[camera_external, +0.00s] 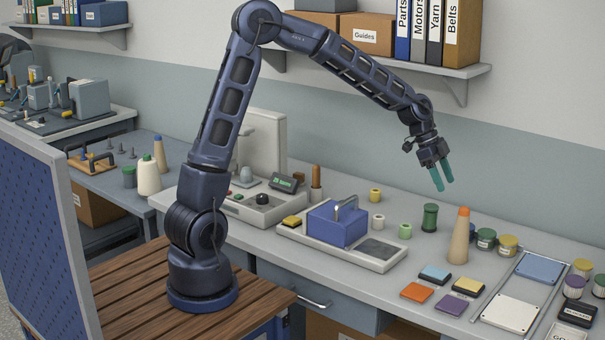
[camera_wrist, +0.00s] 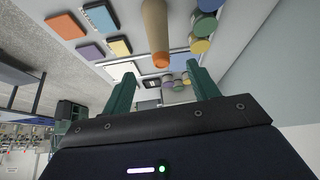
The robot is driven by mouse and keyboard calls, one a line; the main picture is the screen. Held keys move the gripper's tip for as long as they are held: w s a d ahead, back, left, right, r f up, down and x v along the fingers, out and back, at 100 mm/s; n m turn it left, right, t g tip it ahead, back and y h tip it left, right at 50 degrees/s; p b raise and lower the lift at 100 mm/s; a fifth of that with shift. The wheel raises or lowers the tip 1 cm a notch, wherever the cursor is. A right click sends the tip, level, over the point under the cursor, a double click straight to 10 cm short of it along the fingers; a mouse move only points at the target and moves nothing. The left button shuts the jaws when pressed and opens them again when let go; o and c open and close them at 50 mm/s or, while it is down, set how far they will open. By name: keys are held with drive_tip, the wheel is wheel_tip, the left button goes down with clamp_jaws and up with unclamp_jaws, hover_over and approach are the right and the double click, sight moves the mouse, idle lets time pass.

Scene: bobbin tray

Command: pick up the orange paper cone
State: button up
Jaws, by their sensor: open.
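The orange paper cone (camera_external: 459,240) is a tall tan cone with an orange tip, standing upright on the workbench right of the green spool. My gripper (camera_external: 443,185) is open and empty, above and to the left of the cone in the external view, with its teal fingers pointing down. In the wrist view the cone (camera_wrist: 155,25) comes in from the top edge, its orange tip showing between the two green fingers in the picture. The cone and fingers appear apart.
A green spool (camera_external: 429,217) stands left of the cone; lidded jars (camera_external: 486,239) stand close on its right. Coloured square pads (camera_external: 417,292) lie in front. A tray (camera_external: 385,262) with a blue block (camera_external: 337,224) is to the left. A shelf (camera_external: 470,71) hangs behind.

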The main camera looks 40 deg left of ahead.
sight(467, 223)
drive_tip(key=shift+m+h, duration=0.3)
drive_tip(key=shift+m, duration=0.2)
drive_tip(key=x, duration=0.2)
drive_tip(key=d+x, duration=0.1)
drive_tip(key=x, duration=0.2)
drive_tip(key=r+x, duration=0.1)
drive_tip(key=x, duration=0.2)
drive_tip(key=shift+w+d+f, duration=0.2)
drive_tip(key=shift+d, duration=0.2)
drive_tip(key=shift+s+a+x, duration=0.15)
drive_tip(key=shift+x, duration=1.25)
drive_tip(key=shift+s+a+x, duration=0.1)
drive_tip(key=shift+a+x, duration=0.05)
drive_tip(key=shift+x, duration=1.2)
drive_tip(key=shift+f, duration=0.15)
drive_tip(key=c, duration=1.3)
